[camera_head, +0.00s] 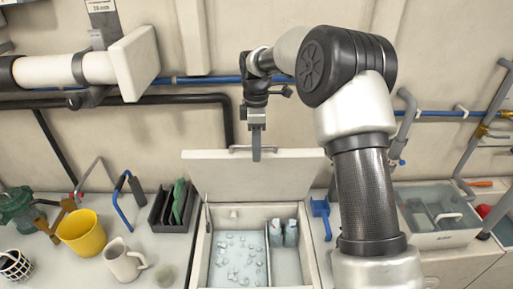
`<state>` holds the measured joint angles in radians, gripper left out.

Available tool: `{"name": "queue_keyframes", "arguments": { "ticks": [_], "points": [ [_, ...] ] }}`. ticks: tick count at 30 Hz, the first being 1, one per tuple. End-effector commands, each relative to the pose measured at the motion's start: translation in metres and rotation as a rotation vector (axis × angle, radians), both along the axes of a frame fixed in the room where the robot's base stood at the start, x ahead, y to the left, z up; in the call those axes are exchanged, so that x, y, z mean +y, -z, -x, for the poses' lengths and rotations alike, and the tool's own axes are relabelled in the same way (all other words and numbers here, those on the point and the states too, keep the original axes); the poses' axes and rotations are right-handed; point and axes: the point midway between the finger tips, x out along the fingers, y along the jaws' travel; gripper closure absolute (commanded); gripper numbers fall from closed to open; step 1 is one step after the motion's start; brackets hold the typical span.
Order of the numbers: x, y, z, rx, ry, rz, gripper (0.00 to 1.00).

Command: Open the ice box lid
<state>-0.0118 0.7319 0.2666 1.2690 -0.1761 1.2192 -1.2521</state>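The ice box lid (225,172) is a pale panel, raised and tilted up at the back of the ice box (201,250). A thin bar handle (236,149) runs along the lid's upper edge. My gripper (257,150) points down at this handle, and a grey finger overlaps the bar. The fingers line up in this view, so I cannot tell if they are shut on the handle. The box is uncovered, with ice pieces (238,258) in its left compartment and pale bottles or cartons (284,232) in the right one, behind a divider.
Left of the box stand a yellow bucket (82,234), a white mug (123,262) and a dark rack (172,208). A lidded clear bin (440,213) is at right. Pipes (85,70) run along the back wall. My arm covers the area right of the box.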

Motion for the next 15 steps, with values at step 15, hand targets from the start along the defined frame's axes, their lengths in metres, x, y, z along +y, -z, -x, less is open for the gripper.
{"name": "queue_keyframes", "arguments": {
  "ticks": [15],
  "points": [
    [0.001,-0.071,-0.005,-0.006,-0.002,-0.003,0.72]
  ]
}}
